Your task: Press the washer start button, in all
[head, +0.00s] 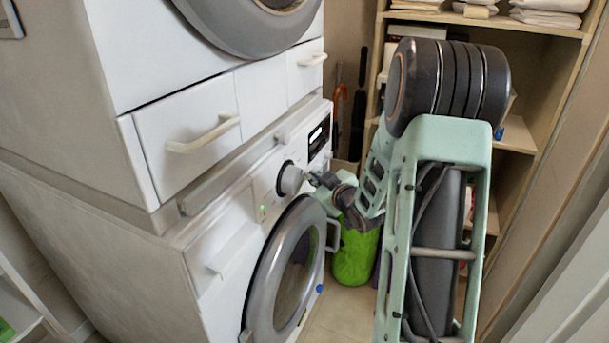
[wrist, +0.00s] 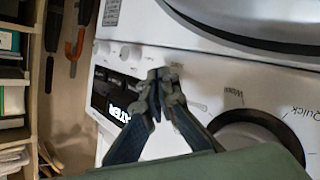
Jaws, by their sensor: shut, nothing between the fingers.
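The white washer (head: 215,250) is the lower machine, with a round grey-rimmed door. Its control panel has a dial (head: 289,178) and a dark display (head: 319,137). In the wrist view the dial (wrist: 255,140) is at lower right and the lit display (wrist: 105,100) at left. Small round buttons (wrist: 125,53) sit on the panel above the display; I cannot tell which is the start button. My gripper (wrist: 165,75) is shut and empty, its tips in front of the panel between display and dial. In the head view my gripper (head: 314,180) is just right of the dial. Contact is unclear.
Wooden shelves (head: 515,135) with towels stand behind my arm. A green bag (head: 355,257) is on the floor beside the washer. Hanging umbrellas (head: 340,115) are behind.

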